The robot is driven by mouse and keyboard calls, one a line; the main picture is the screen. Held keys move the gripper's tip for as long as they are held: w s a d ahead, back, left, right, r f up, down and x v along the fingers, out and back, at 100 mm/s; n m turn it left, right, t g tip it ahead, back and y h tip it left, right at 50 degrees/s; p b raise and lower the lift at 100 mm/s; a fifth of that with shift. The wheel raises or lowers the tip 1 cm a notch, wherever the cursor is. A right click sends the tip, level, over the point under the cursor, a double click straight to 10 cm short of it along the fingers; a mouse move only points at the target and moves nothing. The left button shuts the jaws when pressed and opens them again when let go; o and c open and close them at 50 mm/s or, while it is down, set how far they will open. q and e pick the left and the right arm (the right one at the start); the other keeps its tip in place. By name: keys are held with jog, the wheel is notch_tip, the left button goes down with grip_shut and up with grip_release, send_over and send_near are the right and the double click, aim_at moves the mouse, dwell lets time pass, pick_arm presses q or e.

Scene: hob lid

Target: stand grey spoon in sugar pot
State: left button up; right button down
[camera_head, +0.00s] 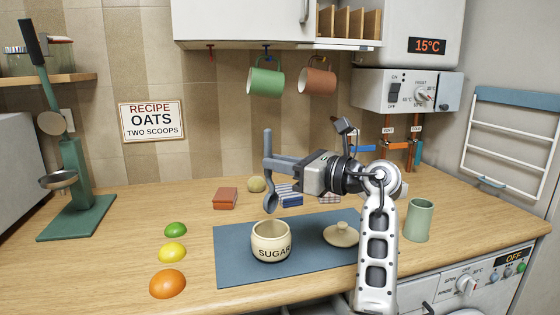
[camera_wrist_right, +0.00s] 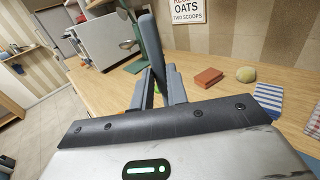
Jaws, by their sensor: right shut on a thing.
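The grey spoon (camera_head: 270,200) is held upright, bowl down, in my right gripper (camera_head: 272,163), which is shut on its handle. In the right wrist view the spoon's handle (camera_wrist_right: 151,45) rises between the fingers (camera_wrist_right: 158,82). The spoon's bowl hangs just above the cream sugar pot (camera_head: 270,242), and appears apart from it. The sugar pot is open and stands upright on the blue mat (camera_head: 233,268). Its lid (camera_head: 341,234) lies on the mat to the right. My left gripper is not in view.
A green (camera_head: 175,229), a yellow (camera_head: 172,252) and an orange fruit (camera_head: 167,284) lie left of the mat. A red-brown block (camera_head: 226,198) and striped cloth (camera_head: 290,194) lie behind it. A green cup (camera_head: 418,220) stands right. Mugs (camera_head: 266,82) hang above.

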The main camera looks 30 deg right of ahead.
aim_at(272, 197)
pick_arm(q)
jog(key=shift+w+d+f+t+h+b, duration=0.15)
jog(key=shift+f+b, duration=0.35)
jog(key=shift+b, duration=0.9)
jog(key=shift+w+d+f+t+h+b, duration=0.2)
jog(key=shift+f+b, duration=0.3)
jog(key=shift+b, duration=0.9)
pick_arm(e)
jog(key=shift+f, duration=3.9)
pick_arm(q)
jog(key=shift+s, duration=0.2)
pick_arm(e)
jog(key=c, duration=1.3)
grip_release()
jog(key=shift+r, duration=0.1)
